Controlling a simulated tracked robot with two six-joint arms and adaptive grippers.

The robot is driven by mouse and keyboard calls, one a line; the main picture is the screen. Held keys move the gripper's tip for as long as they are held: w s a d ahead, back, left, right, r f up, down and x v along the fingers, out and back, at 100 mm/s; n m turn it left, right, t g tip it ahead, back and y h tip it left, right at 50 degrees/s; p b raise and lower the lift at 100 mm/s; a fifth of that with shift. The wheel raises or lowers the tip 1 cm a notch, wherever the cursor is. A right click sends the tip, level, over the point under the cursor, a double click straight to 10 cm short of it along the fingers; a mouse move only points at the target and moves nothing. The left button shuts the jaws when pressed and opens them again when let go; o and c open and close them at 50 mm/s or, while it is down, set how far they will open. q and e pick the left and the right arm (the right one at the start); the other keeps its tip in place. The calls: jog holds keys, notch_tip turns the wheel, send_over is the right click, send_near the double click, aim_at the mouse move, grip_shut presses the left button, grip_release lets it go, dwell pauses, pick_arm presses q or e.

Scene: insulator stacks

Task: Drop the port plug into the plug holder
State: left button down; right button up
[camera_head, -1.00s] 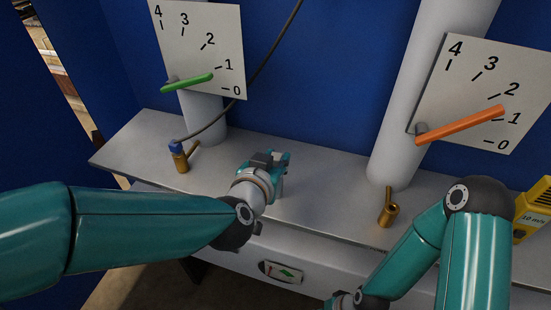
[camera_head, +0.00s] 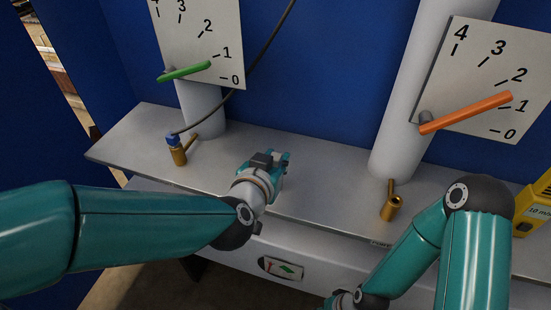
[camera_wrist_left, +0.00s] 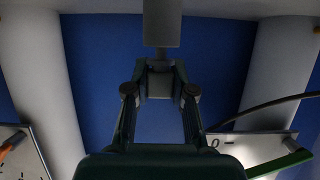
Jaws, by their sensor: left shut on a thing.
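My left gripper (camera_head: 279,164) is over the grey shelf (camera_head: 325,199), roughly midway between the two white columns. I cannot tell whether this block is the port plug or part of the plug holder. No separate port plug or plug holder can be clearly made out in the head view. My right arm comes down at the right, and its gripper is cut off at the bottom edge.
A brass fitting with a blue cap (camera_head: 176,149) and a cable stands on the left of the shelf; another brass fitting (camera_head: 391,207) stands on the right. Gauge boards with a green lever (camera_head: 185,71) and orange lever (camera_head: 466,112) are behind. A yellow device (camera_head: 535,209) is at right.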

pick_arm(q)
jog(key=shift+f+b, duration=0.35)
jog(key=shift+f, duration=0.15)
jog(key=c, duration=0.9)
grip_release()
jog(key=v, duration=1.2)
jog(key=shift+s+f, duration=0.1)
